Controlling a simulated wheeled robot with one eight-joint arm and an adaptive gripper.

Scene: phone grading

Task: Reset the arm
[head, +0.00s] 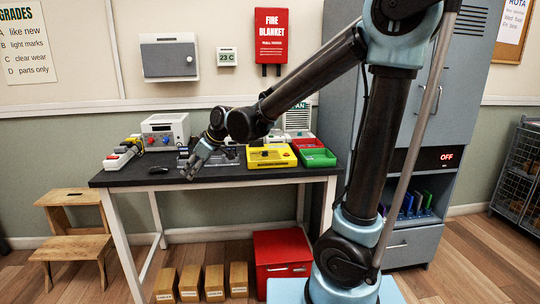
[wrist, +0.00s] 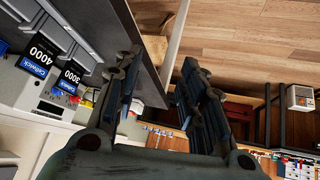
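My arm reaches from its base at the right over the black-topped table (head: 130,178) in the head view. My gripper (head: 188,172) hangs over the table's front part, pointing down and to the left. In the wrist view the two dark fingers of my gripper (wrist: 162,85) stand apart with a gap between them. Nothing is held in the gap; the table edge and wooden floor show past it.
A yellow box (head: 271,164), a green bin (head: 318,158) and a red bin (head: 306,144) stand right of my gripper. A white device (head: 166,124) stands at the back left. A red cabinet (head: 280,262) and several wooden blocks are below. A grey cabinet (head: 340,60) stands behind my arm.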

